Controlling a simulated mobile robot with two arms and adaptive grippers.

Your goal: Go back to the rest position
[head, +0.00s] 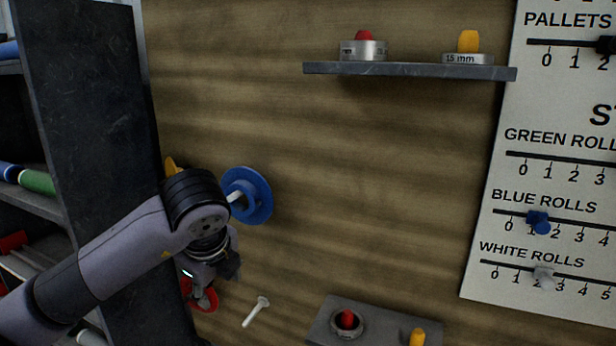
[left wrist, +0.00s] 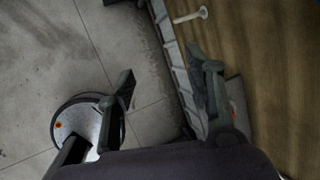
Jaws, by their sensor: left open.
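My left gripper (head: 226,272) hangs in front of the wooden board (head: 370,190), low at the left, its arm coming in from the lower left. In the left wrist view the left gripper (left wrist: 160,78) has its two fingers spread, with nothing between them but floor and the board's edge behind. My right gripper shows in neither view.
A blue disc (head: 249,196) on a peg and a red disc (head: 206,298) are close to my left wrist. A bare white peg (head: 256,311) sticks out to the right. A dark shelf rack (head: 95,150) stands left; a small ledge (head: 410,70) juts out above.

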